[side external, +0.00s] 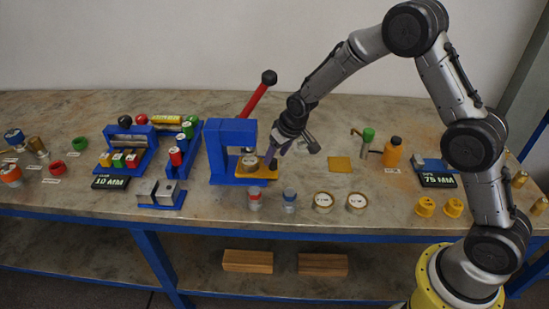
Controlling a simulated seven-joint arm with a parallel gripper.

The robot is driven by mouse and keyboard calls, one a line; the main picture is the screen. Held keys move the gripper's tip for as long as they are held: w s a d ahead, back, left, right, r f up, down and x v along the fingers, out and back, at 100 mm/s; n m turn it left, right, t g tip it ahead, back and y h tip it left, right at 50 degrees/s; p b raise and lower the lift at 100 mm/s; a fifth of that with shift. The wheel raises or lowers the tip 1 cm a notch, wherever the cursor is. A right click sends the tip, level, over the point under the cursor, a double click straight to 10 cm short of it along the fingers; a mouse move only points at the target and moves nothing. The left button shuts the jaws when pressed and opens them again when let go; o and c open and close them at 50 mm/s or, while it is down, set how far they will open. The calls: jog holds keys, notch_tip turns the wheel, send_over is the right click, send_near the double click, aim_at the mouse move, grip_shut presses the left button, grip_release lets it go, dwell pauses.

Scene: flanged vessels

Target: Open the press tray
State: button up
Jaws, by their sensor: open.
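The blue press (218,150) stands near the middle of the bench, with a red lever (256,98) ending in a black ball rising behind it. Its yellow tray (243,173) shows at the press's lower right, with a small round pale piece (250,160) on it. My gripper (270,157) points down at the tray's right end, close to it. It is open. Whether a finger touches the tray I cannot tell. Part of the tray is hidden by the press frame and the gripper.
Two small capped cylinders (289,200) and two round pale-topped pieces (323,201) stand in front of the press. A yellow square plate (341,164) and an orange bottle (393,152) are to the right. Blue racks (133,143) with coloured pieces stand left.

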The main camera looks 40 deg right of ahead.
jog(key=shift+x, duration=1.25)
grip_shut()
dwell(0.5)
